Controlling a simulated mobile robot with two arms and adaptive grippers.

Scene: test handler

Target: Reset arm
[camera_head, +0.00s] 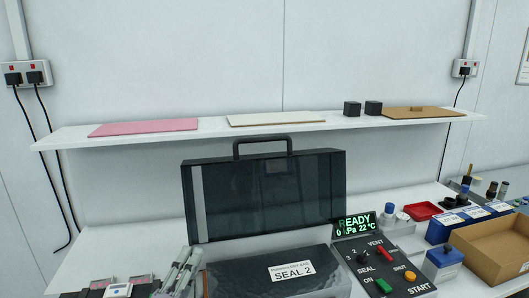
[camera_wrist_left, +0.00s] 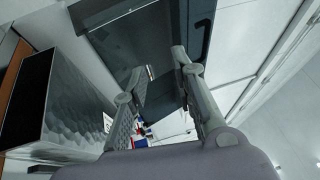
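My left gripper (camera_head: 180,268) shows at the bottom edge of the head view, just left of the dark box labelled SEAL 2 (camera_head: 248,275). In the left wrist view the two grey fingers of my left gripper (camera_wrist_left: 158,72) stand apart with nothing between them, so it is open and empty. My right gripper is not in either view.
A test handler with a raised dark transparent lid (camera_head: 263,195) stands on the white bench. Right of it are a control panel (camera_head: 383,268), a READY display (camera_head: 355,224), a red tray (camera_head: 422,211) and a cardboard box (camera_head: 492,238). A wall shelf (camera_head: 215,131) runs behind.

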